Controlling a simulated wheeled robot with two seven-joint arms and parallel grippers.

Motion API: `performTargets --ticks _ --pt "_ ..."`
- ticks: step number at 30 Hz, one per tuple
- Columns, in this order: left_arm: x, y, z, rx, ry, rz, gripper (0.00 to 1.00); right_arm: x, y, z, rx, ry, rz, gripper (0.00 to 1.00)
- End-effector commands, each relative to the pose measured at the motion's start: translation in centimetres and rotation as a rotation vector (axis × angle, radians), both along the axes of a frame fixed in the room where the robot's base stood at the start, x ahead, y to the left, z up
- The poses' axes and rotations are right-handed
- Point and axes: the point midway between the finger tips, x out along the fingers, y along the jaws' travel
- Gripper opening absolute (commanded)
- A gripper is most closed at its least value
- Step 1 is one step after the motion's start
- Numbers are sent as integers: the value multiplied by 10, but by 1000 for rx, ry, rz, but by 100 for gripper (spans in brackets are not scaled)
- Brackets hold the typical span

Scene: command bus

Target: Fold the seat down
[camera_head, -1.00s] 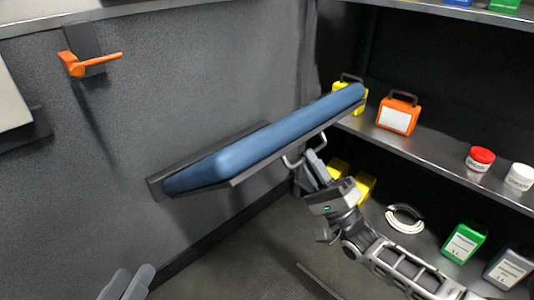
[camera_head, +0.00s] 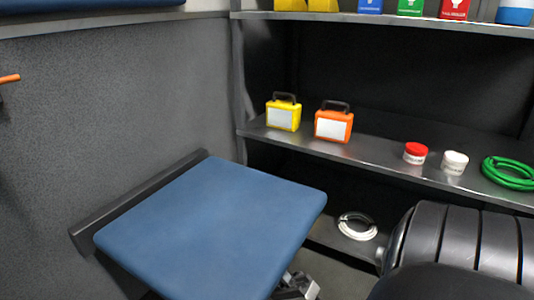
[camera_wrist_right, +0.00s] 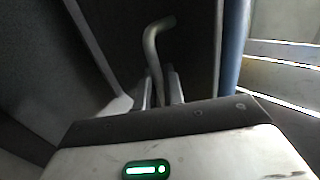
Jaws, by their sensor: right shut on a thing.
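The blue seat (camera_head: 215,225) juts out from the grey wall and looks near level, its blue top facing up. Its dark wall mount (camera_head: 135,205) runs along the wall side. My right gripper shows in the right wrist view (camera_wrist_right: 162,92), with its fingers closed around a bent metal handle (camera_wrist_right: 154,50). In the head view only a grey part of the right arm shows below the seat's front edge; the fingers and handle are hidden by the seat. My left gripper is not in view.
A shelf (camera_head: 370,155) at the back right holds a yellow case (camera_head: 283,114), an orange case (camera_head: 333,124), red- and white-lidded tubs and a green coil (camera_head: 508,174). A white coil (camera_head: 357,227) lies lower. An orange handle (camera_head: 9,78) is on the left wall.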

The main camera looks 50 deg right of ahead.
Motion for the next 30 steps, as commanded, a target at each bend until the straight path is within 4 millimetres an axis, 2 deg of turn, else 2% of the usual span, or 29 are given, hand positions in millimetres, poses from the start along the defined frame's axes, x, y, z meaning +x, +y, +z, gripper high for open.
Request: performTargets --ticks 1,7,20,21,22,30 --pt "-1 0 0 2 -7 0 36 8 1 -5 -4 16 -2 0" --pt "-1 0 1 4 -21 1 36 7 0 -17 -5 22 -6 0" --pt "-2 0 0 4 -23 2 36 5 2 -22 -2 28 -4 0" --pt "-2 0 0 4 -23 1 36 5 2 -23 -2 29 -5 27" --pt "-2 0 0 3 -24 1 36 5 2 -23 -2 29 -5 31" --pt "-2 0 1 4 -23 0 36 3 1 -23 -3 32 -7 31"
